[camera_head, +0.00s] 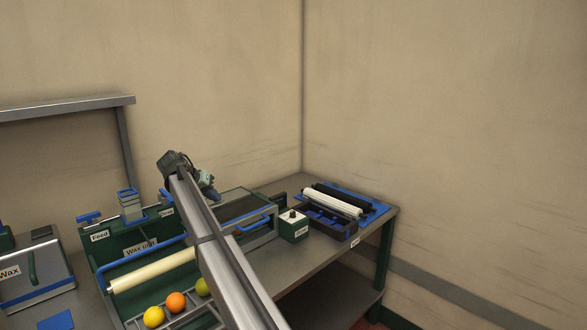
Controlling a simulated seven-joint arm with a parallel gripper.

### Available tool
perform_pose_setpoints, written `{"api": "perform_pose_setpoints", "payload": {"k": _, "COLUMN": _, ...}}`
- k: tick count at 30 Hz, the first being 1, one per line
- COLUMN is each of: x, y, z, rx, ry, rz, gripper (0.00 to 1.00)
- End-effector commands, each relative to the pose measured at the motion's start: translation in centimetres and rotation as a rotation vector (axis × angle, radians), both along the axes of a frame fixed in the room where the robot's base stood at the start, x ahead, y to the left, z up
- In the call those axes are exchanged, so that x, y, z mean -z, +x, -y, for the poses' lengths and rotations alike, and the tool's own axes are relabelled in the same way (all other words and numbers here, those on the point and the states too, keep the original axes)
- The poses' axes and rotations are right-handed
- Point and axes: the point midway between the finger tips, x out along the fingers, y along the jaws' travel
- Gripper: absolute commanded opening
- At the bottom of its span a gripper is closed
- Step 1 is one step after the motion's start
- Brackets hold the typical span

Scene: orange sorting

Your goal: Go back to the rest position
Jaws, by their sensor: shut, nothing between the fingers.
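My arm (222,255) runs as a long grey beam from the bottom middle up to the left, above the machine on the bench. My gripper (207,187) is at its far end, small and dark, folded beside the wrist. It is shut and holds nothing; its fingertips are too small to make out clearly. A yellow fruit (154,317), an orange fruit (176,302) and a yellow-green fruit (203,287) lie in a row on the metal rails, well below and nearer than the gripper. My arm hides part of the machine behind it.
The green wax unit (109,248) has a cream roller (152,270) and blue handles. A small white-and-green box (293,226) and a roller tray (330,229) stand on the grey bench (320,252) at right. A metal shelf (60,109) is at left. Walls close the back.

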Motion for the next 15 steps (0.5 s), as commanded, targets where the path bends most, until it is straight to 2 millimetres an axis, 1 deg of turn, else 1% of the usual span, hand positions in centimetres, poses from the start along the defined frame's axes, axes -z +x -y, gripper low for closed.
{"api": "perform_pose_setpoints", "payload": {"k": 1, "x": 1.9, "y": -0.5, "z": 3.6, "rx": 0.042, "ry": 0.010, "rz": -0.010, "gripper": 0.00}}
{"api": "perform_pose_setpoints", "payload": {"k": 2, "x": 2.7, "y": -0.6, "z": 5.1, "rx": 0.066, "ry": 0.019, "rz": -0.014, "gripper": 0.00}}
{"api": "perform_pose_setpoints", "payload": {"k": 3, "x": 3.9, "y": -0.7, "z": 7.3, "rx": 0.097, "ry": 0.029, "rz": -0.021, "gripper": 0.00}}
{"api": "perform_pose_setpoints", "payload": {"k": 5, "x": 5.7, "y": -1.1, "z": 10.5, "rx": 0.144, "ry": 0.043, "rz": -0.030, "gripper": 0.00}}
{"api": "perform_pose_setpoints", "payload": {"k": 6, "x": 6.8, "y": -1.4, "z": 12.5, "rx": 0.176, "ry": 0.054, "rz": -0.035, "gripper": 0.00}}
{"api": "perform_pose_setpoints", "payload": {"k": 8, "x": 8.4, "y": -2.0, "z": 15.6, "rx": 0.224, "ry": 0.069, "rz": -0.044, "gripper": 0.00}}
{"api": "perform_pose_setpoints", "payload": {"k": 9, "x": 9.5, "y": -2.4, "z": 17.7, "rx": 0.257, "ry": 0.078, "rz": -0.050, "gripper": 0.00}}
{"api": "perform_pose_setpoints", "payload": {"k": 11, "x": 11.2, "y": -3.3, "z": 20.8, "rx": 0.305, "ry": 0.094, "rz": -0.058, "gripper": 0.00}}
{"api": "perform_pose_setpoints", "payload": {"k": 12, "x": 12.3, "y": -3.9, "z": 22.8, "rx": 0.338, "ry": 0.102, "rz": -0.065, "gripper": 0.00}}
{"api": "perform_pose_setpoints", "payload": {"k": 14, "x": 14.1, "y": -5.0, "z": 25.8, "rx": 0.386, "ry": 0.117, "rz": -0.076, "gripper": 0.00}}
{"api": "perform_pose_setpoints", "payload": {"k": 15, "x": 15.3, "y": -5.8, "z": 27.7, "rx": 0.417, "ry": 0.126, "rz": -0.085, "gripper": 0.00}}
